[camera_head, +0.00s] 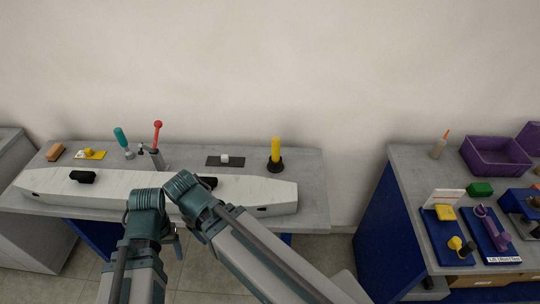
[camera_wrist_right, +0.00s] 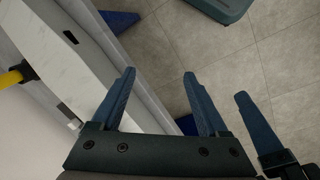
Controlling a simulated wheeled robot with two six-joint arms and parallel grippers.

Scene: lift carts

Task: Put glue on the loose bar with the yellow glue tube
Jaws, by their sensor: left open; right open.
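A yellow glue tube (camera_head: 276,150) stands upright in a round black holder (camera_head: 275,166) at the right end of the bench; yellow also shows at the left edge of the right wrist view (camera_wrist_right: 10,78). A long pale beam (camera_head: 260,192) lies along the bench front, with a dark piece (camera_head: 83,176) on its left part and another (camera_head: 209,182) partly behind my arms. I cannot tell which piece is the loose bar. My left gripper (camera_head: 177,243) is mostly hidden by arm links in front of the bench, open. My right gripper (camera_wrist_right: 159,73) is open and empty beside the beam.
A red-knobbed lever (camera_head: 157,128), a teal-handled tool (camera_head: 121,138) and a dark plate with a white block (camera_head: 225,160) stand behind the beam. A blue cart (camera_head: 375,235) on the right carries a purple crate (camera_head: 497,158) and a glue bottle (camera_head: 440,146). Floor shows between bench and cart.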

